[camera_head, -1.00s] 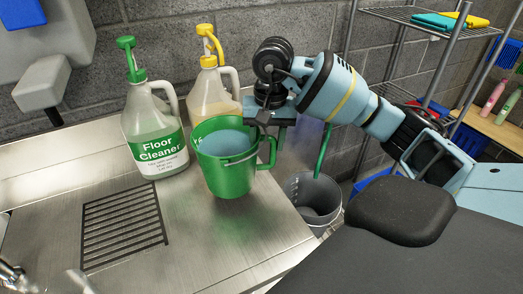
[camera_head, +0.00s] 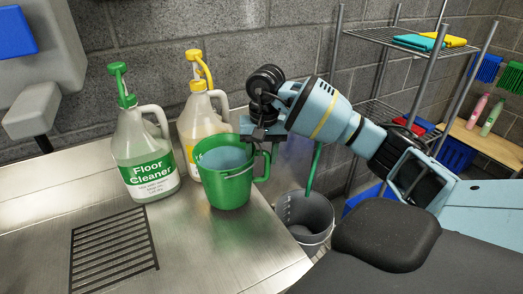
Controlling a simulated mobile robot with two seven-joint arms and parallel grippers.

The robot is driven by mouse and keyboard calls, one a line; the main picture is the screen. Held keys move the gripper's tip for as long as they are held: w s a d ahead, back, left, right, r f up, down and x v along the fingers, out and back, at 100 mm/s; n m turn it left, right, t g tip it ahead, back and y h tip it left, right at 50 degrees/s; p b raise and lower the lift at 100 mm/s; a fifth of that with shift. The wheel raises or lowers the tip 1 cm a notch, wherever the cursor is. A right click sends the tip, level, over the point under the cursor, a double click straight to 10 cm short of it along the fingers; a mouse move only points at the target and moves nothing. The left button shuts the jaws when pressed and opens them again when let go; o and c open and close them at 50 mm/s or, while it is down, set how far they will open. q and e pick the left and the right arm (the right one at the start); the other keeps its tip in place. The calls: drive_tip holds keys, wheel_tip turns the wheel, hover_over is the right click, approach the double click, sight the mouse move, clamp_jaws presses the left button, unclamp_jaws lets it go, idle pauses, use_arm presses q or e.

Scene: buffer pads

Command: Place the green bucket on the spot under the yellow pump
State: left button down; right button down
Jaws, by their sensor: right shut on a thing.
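The green bucket (camera_head: 228,190) is at the steel counter, in front of and a little right of the jug with the yellow pump (camera_head: 199,70). It looks upright, and a pale blue inside shows at its top. I cannot tell whether its base touches the counter. My right gripper (camera_head: 257,140) is shut on the green bucket at its back right rim, near the handle. The bucket hides the lower part of the yellow-pump jug (camera_head: 202,115). My left gripper is not in view.
A Floor Cleaner jug with a green pump (camera_head: 145,150) stands to the left. A drain grate (camera_head: 113,250) lies in the steel counter (camera_head: 195,255). A grey bucket (camera_head: 306,222) stands beyond the counter's right edge. A wire shelf (camera_head: 400,40) stands at the back right.

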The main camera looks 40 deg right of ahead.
drive_tip(key=shift+w+f, duration=0.1)
drive_tip(key=shift+f, duration=0.8)
drive_tip(key=c, duration=0.7)
unclamp_jaws()
drive_tip(key=shift+s+f, duration=0.15)
drive_tip(key=shift+s, duration=0.05)
drive_tip(key=r, duration=1.2)
drive_tip(key=shift+s+d+r+p, duration=0.1)
drive_tip(key=shift+s+d+p, duration=0.1)
drive_tip(key=shift+p, duration=0.2)
